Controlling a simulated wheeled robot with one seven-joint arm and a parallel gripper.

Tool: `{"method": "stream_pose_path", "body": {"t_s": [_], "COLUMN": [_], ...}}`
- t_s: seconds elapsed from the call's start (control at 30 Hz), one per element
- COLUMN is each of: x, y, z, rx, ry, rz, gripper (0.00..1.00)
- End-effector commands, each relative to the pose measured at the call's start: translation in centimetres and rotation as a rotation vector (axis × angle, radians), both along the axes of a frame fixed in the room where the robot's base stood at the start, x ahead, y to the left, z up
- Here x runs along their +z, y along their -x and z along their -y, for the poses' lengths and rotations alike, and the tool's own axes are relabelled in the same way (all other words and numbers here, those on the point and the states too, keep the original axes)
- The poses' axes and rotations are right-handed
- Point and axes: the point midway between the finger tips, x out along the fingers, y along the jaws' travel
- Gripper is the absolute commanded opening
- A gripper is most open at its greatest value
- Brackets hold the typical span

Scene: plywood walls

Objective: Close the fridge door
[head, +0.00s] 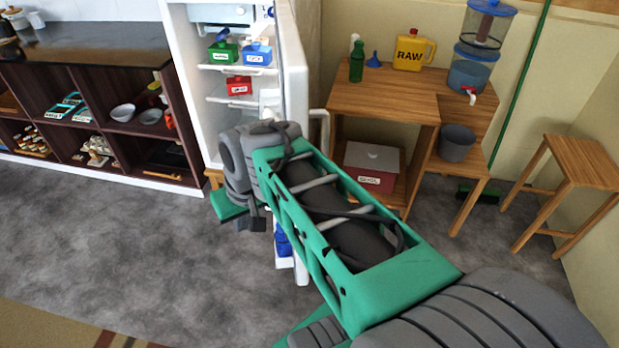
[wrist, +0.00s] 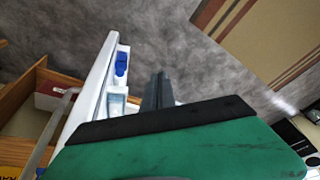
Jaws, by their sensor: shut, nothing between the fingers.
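The white fridge (head: 208,128) stands open at the back. Its door (head: 296,75) is swung out toward me on the right side, with its handle (head: 322,122) on the outer, right face. My arm hides much of the door's middle. In the wrist view the door (wrist: 92,103) runs along the left of my gripper, with a blue item on its inner shelf. My gripper (wrist: 158,88) is shut and empty, on the inner, shelf side of the door. It also shows in the head view (head: 257,223). I cannot tell whether it touches the door.
A stool (head: 575,160) is at the right. Dark shelving (head: 90,100) is at the left. Grey floor (head: 130,240) before the fridge is clear.

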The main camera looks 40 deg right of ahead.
Motion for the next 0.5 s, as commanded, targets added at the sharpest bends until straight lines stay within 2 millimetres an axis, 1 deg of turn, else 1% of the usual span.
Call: {"method": "stream_pose_path", "body": {"t_s": [0.03,0.07,0.1,0.13,0.17,0.2,0.3,0.4,0.5], "x": [-1.2,-1.3,-1.5,-1.7,-1.8,-2.0,-1.8,-1.2,-0.7], "y": [-1.1,-1.7,-2.2,-2.4,-2.5,-2.3,-1.2,0.0,1.1], "z": [3.3,5.2,7.8,10.0,12.1,15.0,20.8,24.3,26.4], "rx": [-0.075,-0.11,-0.157,-0.191,-0.225,-0.265,-0.323,-0.332,-0.329], "ry": [-0.037,-0.06,-0.093,-0.116,-0.138,-0.168,-0.228,-0.264,-0.285], "rz": [0.005,0.015,0.029,0.043,0.058,0.081,0.149,0.208,0.251], "gripper": [0.0,0.0,0.0,0.0,0.0,0.0,0.0,0.0,0.0]}}
